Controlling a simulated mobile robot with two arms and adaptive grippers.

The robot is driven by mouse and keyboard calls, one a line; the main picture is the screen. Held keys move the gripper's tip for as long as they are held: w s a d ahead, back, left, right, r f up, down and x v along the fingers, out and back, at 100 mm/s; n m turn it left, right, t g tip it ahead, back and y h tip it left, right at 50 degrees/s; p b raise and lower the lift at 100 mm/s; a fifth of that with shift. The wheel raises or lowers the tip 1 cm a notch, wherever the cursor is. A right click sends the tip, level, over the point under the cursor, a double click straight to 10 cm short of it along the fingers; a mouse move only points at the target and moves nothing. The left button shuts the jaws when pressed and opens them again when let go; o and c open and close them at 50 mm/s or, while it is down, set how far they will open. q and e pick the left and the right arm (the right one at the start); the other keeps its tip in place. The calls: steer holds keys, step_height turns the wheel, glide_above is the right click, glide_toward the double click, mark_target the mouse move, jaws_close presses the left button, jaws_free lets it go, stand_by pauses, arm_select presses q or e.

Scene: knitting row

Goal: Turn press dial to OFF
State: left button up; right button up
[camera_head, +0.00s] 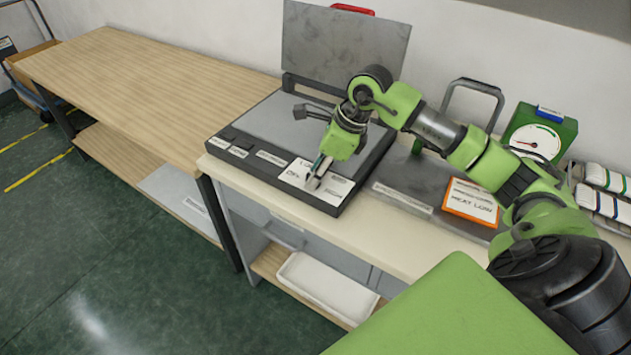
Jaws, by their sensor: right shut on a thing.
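The press (255,130) is a dark flat machine on the table, with its grey upper plate (345,45) raised upright at the back. A white label panel (335,189) with printed words, one looking like OFF, lies on its front right. My right gripper (316,178) reaches down from the right onto this panel. It is shut on the dial, of which only a small light part shows at the fingertips; the fingers and the low detail hide its pointer direction. My left gripper is not in view.
A green box with a round gauge (537,141) stands at the right, near an orange-edged sign (470,202) and rolled striped fabric (605,190). A bare wooden table (140,85) is at the left. A white tray (327,287) sits on the lower shelf.

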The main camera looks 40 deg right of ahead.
steer(key=shift+w+d+n+g+y+b, duration=0.15)
steer(key=shift+n+g+y+b, duration=0.35)
steer(key=shift+n, duration=0.7)
steer(key=shift+n+b, duration=0.5)
steer(key=shift+n, duration=0.7)
steer(key=shift+r, duration=0.1)
steer(key=o, duration=1.1)
steer(key=v, duration=1.2)
steer(key=shift+w, duration=0.25)
